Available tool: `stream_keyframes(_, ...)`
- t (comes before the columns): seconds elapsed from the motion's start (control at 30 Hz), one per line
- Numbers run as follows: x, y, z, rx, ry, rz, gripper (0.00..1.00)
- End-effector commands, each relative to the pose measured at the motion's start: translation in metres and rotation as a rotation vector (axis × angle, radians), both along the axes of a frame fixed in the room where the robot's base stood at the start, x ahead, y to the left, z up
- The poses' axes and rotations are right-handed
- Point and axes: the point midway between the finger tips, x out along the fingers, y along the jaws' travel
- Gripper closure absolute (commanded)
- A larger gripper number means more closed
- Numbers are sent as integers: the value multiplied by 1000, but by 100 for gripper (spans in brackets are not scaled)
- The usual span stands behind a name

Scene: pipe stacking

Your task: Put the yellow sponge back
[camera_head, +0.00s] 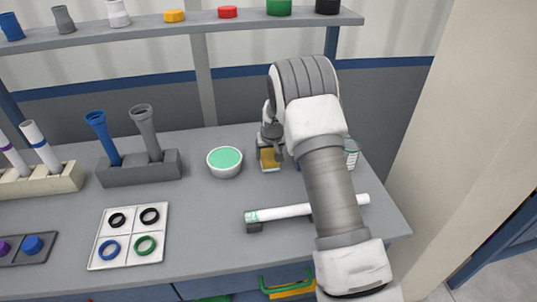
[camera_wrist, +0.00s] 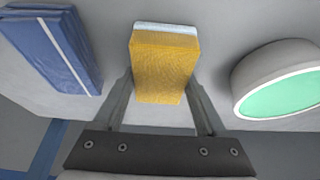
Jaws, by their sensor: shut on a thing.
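The yellow sponge (camera_wrist: 164,68) has a pale, whitish layer along its far edge. It sits between the two fingers of my gripper (camera_wrist: 163,103) in the wrist view, and the fingers are shut on it. In the head view the sponge (camera_head: 269,158) is at the back of the grey table, right of the bowl, with my gripper (camera_head: 272,140) directly above it. I cannot tell whether the sponge touches the table. My arm hides part of the table to its right.
A white bowl with green contents (camera_head: 225,161) stands left of the sponge. A folded blue cloth (camera_wrist: 58,45) lies on the other side in the wrist view. A white pipe (camera_head: 280,213) rests on holders in front. A grey block (camera_head: 140,168) holds two upright pipes. A ring tray (camera_head: 128,236) lies front left.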

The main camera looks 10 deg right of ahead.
Motion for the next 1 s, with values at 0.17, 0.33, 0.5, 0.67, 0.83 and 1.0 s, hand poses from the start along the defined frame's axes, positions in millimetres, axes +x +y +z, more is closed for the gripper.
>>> stream_keyframes(0.17, 1, 0, 1, 0, -2, 0, 70)
stream_keyframes(0.33, 0, 0, -4, 0, -2, 1, 70)
stream_keyframes(0.5, 0, 0, -2, 0, -2, 1, 0)
stream_keyframes(0.67, 0, 0, -2, 0, -2, 1, 0)
stream_keyframes(0.83, 0, 0, 4, 0, -2, 1, 0)
stream_keyframes(1.0, -9, 0, 27, -1, -5, 2, 0)
